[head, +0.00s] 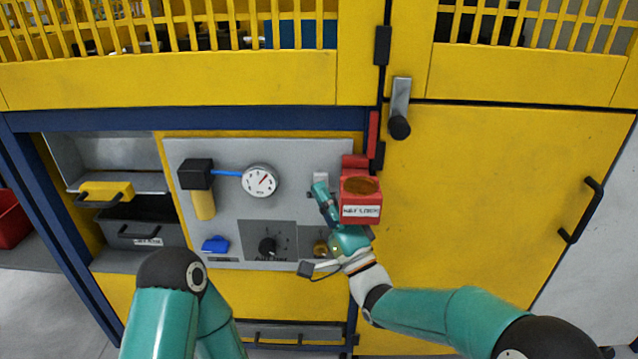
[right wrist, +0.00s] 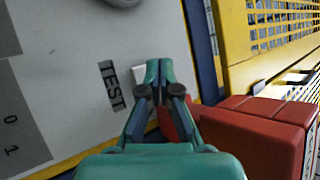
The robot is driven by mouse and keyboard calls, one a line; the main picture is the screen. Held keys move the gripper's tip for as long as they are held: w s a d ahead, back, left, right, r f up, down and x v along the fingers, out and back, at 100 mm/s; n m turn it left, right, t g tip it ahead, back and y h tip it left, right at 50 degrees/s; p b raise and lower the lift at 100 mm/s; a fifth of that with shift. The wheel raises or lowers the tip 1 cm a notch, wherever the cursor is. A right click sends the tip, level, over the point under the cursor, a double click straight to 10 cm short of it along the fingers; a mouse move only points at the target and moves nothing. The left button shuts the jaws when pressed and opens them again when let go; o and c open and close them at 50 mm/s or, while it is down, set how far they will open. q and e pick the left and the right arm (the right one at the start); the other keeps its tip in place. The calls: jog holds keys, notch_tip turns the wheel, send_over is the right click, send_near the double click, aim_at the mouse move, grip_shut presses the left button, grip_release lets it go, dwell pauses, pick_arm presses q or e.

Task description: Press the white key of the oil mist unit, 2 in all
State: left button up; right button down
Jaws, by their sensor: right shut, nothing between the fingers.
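The oil mist unit on the grey panel (head: 225,150) has a black head (head: 195,173) with a yellow bowl and a blue line to a round gauge (head: 260,181). The white key (right wrist: 139,73) shows in the right wrist view beside a TEST label (right wrist: 112,86), partly hidden by my fingertips. In the head view a pale patch lies just above my right gripper (head: 319,187). The right gripper (right wrist: 159,66) is shut and empty, its tips at the key; I cannot tell whether they touch it. My left gripper is out of view; only its arm shows at lower left.
A red box (head: 361,208) with a lettered label is close to the right of my right gripper. A black rotary knob (head: 267,246) and a blue part (head: 215,244) sit lower on the panel. A yellow door (head: 490,200) is at right, drawers (head: 145,235) at left.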

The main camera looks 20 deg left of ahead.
jog(key=shift+s, duration=0.1)
pick_arm(q)
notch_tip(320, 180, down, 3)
jog(key=b, duration=0.2)
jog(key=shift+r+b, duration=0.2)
jog(key=shift+b, duration=0.15)
pick_arm(e)
jog(key=s, duration=0.2)
jog(key=s+d, duration=0.1)
jog(key=s, duration=0.1)
jog(key=shift+s+d, duration=0.2)
jog(key=shift+s, duration=0.15)
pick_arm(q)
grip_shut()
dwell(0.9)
